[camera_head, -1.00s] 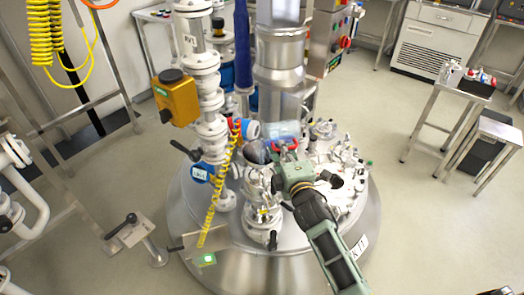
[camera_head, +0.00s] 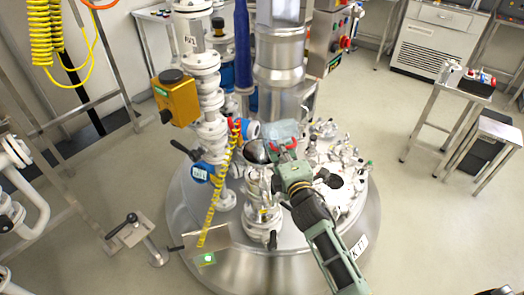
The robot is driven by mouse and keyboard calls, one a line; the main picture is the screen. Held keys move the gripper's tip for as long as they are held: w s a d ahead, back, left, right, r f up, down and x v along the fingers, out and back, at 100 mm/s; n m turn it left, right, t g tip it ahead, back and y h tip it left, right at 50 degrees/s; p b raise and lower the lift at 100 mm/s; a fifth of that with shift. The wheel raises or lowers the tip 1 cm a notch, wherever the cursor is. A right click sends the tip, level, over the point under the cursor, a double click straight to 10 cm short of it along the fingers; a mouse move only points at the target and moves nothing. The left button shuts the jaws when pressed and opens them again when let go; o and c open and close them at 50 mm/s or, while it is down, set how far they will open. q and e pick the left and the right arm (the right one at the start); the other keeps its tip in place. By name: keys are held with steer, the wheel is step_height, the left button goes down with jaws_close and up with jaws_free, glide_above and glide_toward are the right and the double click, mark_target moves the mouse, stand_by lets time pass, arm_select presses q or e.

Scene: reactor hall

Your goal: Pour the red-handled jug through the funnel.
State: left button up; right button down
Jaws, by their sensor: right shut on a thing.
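The red-handled jug (camera_head: 284,130) is a clear, see-through vessel with a red handle, above the reactor lid. My right gripper (camera_head: 283,147) is shut on its red handle. The jug is tilted, with its mouth side toward the left. The funnel (camera_head: 256,151) looks like a dark, shiny bowl on top of a white flanged nozzle, just left of and below the jug. Whether liquid is flowing is too small to tell. My left gripper is not in view.
The steel reactor lid (camera_head: 212,222) carries several fittings, with small valves (camera_head: 335,150) on the right. A white flanged pipe (camera_head: 208,100) with a yellow box (camera_head: 175,97) stands left of the funnel. A yellow coiled hose (camera_head: 220,190) hangs beside it. The steel column (camera_head: 279,50) rises behind.

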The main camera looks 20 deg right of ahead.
mark_target(269, 140)
steer(key=shift+a+r+n, duration=0.15)
steer(key=shift+n, duration=0.25)
steer(key=shift+a+r+n+p, duration=0.15)
steer(key=shift+a+n+p, duration=0.15)
steer(key=shift+n, duration=0.5)
steer(key=a+n, duration=0.1)
steer(key=n, duration=0.1)
steer(key=a+n, duration=0.1)
steer(key=n, duration=0.1)
steer(key=shift+r+n+p, duration=0.15)
steer(key=shift+n+p, duration=0.2)
steer(key=shift+n, duration=0.05)
